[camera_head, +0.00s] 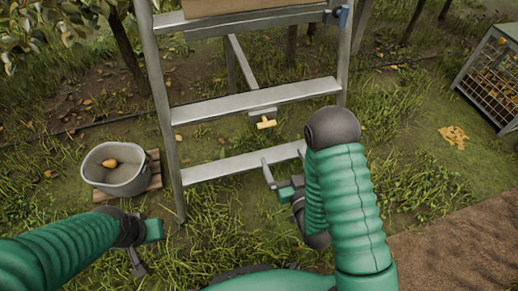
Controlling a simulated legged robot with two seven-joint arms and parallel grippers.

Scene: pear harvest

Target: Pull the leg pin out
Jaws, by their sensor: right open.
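A yellow T-shaped handle, which looks like the leg pin (266,123), sits at a grey bracket (262,111) by the ladder's rear leg (241,62). It shows just below the middle step of the metal ladder (160,100). My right gripper (283,163) is open and empty, below and slightly right of the yellow handle and apart from it, in front of the lowest step. My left gripper (146,249) is low at the left, left of the ladder's left foot and far from the pin. Its fingers are too unclear to tell their opening.
A grey bucket (99,175) with a pear inside stands on a wooden pallet (155,176) at the left. A blue part (342,16) is on the ladder's right rail. A wire-sided crate (482,96) is at the right, near yellowish scraps (453,137) on the grass.

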